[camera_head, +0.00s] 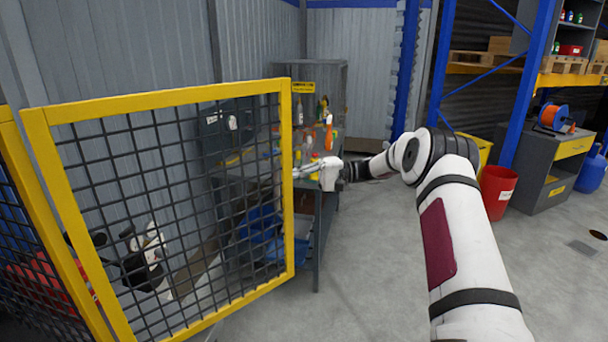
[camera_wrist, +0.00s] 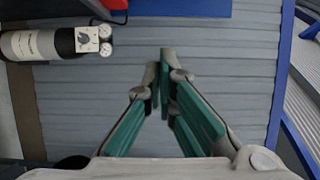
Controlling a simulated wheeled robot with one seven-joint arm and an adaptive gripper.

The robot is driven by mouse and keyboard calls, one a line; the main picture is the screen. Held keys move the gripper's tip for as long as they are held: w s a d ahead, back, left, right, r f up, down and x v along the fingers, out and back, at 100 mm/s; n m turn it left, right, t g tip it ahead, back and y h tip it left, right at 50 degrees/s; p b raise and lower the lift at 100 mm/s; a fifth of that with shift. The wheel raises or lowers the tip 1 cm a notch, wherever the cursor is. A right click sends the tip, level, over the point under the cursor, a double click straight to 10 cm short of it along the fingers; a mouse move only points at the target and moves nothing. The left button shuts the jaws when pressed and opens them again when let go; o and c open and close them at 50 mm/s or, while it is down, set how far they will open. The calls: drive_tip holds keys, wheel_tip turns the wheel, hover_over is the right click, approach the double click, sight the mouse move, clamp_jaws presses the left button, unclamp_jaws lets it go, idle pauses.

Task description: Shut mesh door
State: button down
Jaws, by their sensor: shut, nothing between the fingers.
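The mesh door (camera_head: 288,215) has a yellow frame and a dark wire grid. It stands open in the head view, swung toward me, with its free upright edge at the middle left. Its left side meets another yellow post (camera_head: 62,230). My gripper (camera_head: 297,172) is shut and empty, pointing left by the door's free upright. I cannot tell whether the fingertips touch the frame. In the wrist view my gripper (camera_wrist: 165,62) shows its green-padded fingers together over a grey ribbed surface; the door is not clearly visible there.
A grey shelf bench (camera_head: 318,235) with bottles stands behind the door's free edge. A blue bin (camera_head: 258,232) sits low behind the mesh. A red bucket (camera_head: 497,192) and grey cabinet (camera_head: 545,185) stand at right. The floor (camera_head: 370,260) before the bench is clear.

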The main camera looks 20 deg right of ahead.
drive_tip(key=shift+s+a+p, duration=1.55)
drive_tip(key=shift+a, duration=0.15)
drive_tip(key=shift+s, duration=0.1)
